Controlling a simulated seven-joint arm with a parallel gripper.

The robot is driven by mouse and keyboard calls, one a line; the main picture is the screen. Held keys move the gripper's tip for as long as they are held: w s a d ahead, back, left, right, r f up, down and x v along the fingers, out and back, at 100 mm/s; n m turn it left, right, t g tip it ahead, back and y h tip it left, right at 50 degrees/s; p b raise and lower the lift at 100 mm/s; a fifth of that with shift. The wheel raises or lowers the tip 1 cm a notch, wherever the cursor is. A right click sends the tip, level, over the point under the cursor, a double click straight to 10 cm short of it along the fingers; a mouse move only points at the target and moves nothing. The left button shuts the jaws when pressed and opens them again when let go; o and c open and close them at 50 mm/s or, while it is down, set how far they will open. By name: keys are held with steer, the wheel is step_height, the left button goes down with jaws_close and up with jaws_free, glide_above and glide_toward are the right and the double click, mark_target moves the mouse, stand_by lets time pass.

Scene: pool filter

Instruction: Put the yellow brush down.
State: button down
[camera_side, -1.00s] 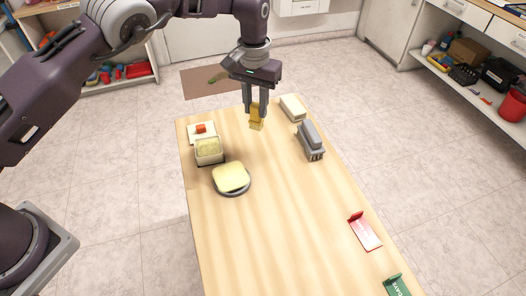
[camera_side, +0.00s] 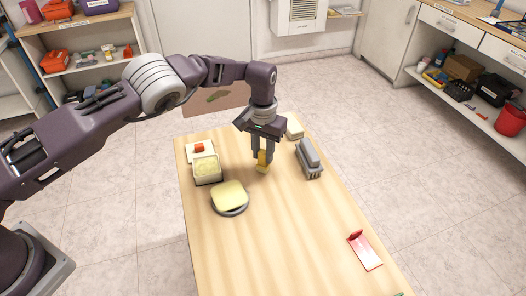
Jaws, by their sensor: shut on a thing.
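The yellow brush (camera_side: 262,168) is between the fingers of my gripper (camera_side: 263,155), which is shut on it and points down over the wooden table. The brush is upright, at or just above the table top; I cannot tell whether it touches. It is right of the round grey dish with the pale yellow pad and left of the grey block. The fingers hide its upper part.
The table (camera_side: 275,240) holds a pale yellow pad (camera_side: 229,195) on a grey dish, an open box (camera_side: 207,168), a white plate with an orange piece (camera_side: 199,148), a grey block (camera_side: 309,158), a cream block (camera_side: 294,129) and a red-and-white holder (camera_side: 365,251). The front middle is bare.

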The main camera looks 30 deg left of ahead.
mark_target(263, 152)
steer(key=c, duration=1.1)
jaws_free()
steer(key=shift+c, duration=0.2)
step_height(263, 152, up, 12)
steer(key=shift+r, duration=0.1)
